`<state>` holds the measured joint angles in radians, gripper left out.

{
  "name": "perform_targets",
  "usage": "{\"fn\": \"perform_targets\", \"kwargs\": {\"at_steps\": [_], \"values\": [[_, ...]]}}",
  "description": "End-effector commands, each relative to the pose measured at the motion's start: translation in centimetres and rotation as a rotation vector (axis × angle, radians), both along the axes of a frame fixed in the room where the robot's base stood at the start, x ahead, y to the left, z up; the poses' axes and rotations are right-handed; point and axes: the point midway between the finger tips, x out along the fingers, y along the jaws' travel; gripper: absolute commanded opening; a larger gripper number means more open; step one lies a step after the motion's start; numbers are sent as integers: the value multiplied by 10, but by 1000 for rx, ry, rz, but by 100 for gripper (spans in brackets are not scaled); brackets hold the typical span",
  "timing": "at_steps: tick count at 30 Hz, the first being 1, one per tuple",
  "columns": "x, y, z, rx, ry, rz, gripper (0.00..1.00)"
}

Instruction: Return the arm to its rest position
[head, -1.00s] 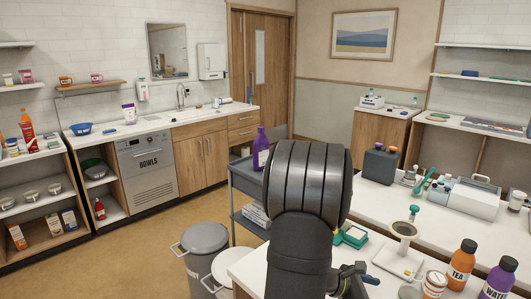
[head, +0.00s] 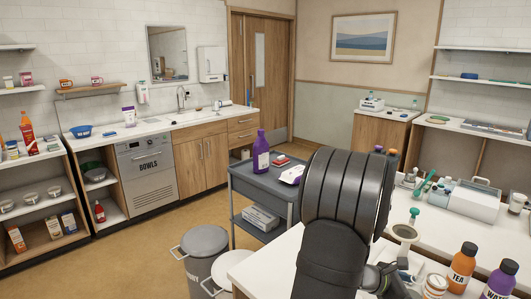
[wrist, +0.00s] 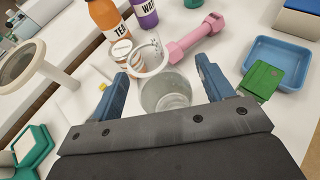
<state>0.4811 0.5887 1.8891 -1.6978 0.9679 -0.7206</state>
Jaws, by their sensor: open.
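My gripper (wrist: 160,95) is open in the wrist view, its two blue fingers spread apart above the white counter (wrist: 60,103). A clear cup (wrist: 168,95) shows between and beyond the fingers; I cannot tell how far below them it is. Nothing is visibly held. In the head view my dark arm stands in front of the counter at the lower right, and my gripper (head: 395,279) is partly hidden beside it.
Near the gripper are an orange TEA bottle (wrist: 106,18), a purple bottle (wrist: 146,12), a pink dumbbell (wrist: 197,37), a blue tray (wrist: 286,50) and a green box (wrist: 262,79). A grey trolley (head: 262,188) with a purple bottle (head: 261,152) stands left of my arm.

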Motion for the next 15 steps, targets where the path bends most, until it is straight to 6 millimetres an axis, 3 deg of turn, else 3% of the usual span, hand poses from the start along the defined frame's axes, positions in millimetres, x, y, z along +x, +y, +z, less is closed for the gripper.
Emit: {"fn": "perform_targets", "kwargs": {"at_steps": [15], "values": [[0,0,94,-3,-5,-1,73]]}}
